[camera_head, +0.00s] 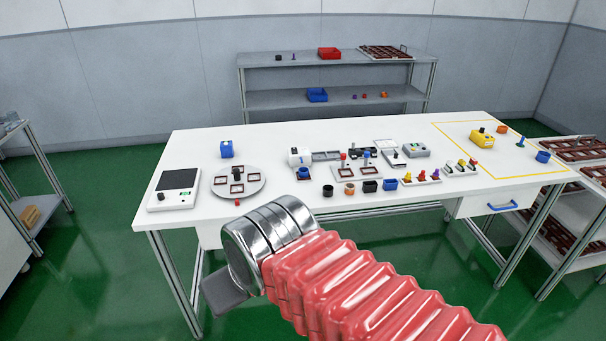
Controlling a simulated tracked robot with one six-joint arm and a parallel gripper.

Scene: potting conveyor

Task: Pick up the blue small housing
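A small blue open-topped housing (390,184) stands at the front edge of the white table, at the right end of a short row of small parts. A black housing (370,186) of similar shape is just left of it. Other small blue parts are in view, so I cannot be sure which one the task names: a blue block (227,149) at the back left and a blue part (543,157) at the far right. My gripper (222,294) is a grey shape below and left of the row, in front of the table and apart from the housing. Its fingers are not clear.
A scale (174,189) and a round plate (252,184) with frames stand on the left of the table. Several fixtures and coloured parts fill the middle. A yellow-outlined area (460,150) is at right. The left back of the table is mostly bare.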

